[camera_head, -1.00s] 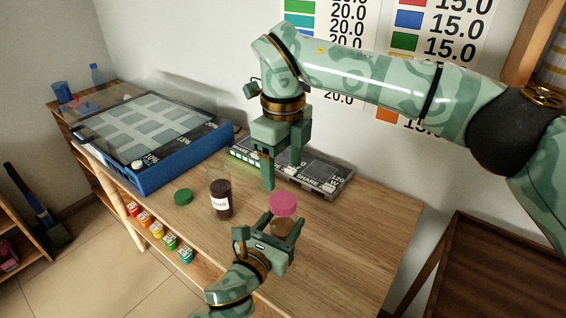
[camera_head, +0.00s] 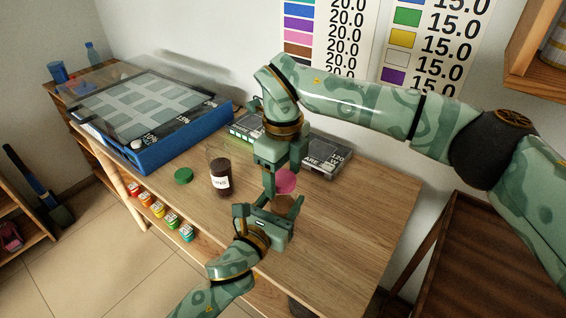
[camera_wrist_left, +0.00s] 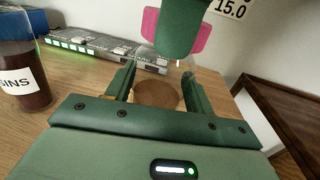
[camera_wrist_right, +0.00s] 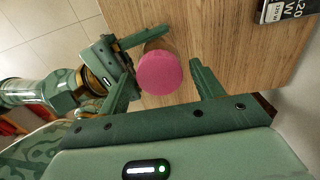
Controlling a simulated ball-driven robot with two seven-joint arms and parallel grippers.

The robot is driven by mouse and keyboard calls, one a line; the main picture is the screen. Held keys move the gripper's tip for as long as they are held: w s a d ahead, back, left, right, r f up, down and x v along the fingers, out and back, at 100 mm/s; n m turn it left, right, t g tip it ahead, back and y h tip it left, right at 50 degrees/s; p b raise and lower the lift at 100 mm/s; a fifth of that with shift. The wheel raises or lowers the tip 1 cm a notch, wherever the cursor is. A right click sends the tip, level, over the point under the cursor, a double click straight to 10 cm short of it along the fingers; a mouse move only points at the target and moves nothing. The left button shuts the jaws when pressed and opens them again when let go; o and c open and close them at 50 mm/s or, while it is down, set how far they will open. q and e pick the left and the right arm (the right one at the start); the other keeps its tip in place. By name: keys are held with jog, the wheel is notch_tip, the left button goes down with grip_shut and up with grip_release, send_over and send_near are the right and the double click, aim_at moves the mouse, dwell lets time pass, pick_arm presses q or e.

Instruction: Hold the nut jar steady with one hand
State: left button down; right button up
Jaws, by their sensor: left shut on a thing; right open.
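The nut jar (camera_head: 284,206), clear with brown contents, stands on the wooden counter with a pink lid (camera_head: 287,182) on top. My left gripper (camera_head: 268,216) is shut on the jar's body from the near side; in the left wrist view the jar (camera_wrist_left: 157,94) sits between its fingers. My right gripper (camera_head: 283,178) is above the jar, pointing down and open, its fingers either side of the lid. In the right wrist view the pink lid (camera_wrist_right: 160,73) shows between the spread fingers. The right gripper's finger hides part of the lid in the left wrist view.
An open dark jar labelled as raisins (camera_head: 221,178) stands left of the nut jar, with a green lid (camera_head: 183,176) lying beside it. A blue display case (camera_head: 165,145) and grey boxes (camera_head: 328,158) stand behind. The counter's right part (camera_head: 365,215) is clear.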

jog(key=shift+c, duration=0.4)
jog(key=c, duration=0.9)
jog(key=m, duration=0.5)
jog(key=shift+c, duration=0.2)
jog(key=o, duration=1.1)
jog(key=shift+r, duration=0.1)
jog(key=shift+r, duration=2.15)
jog(key=shift+c, duration=0.4)
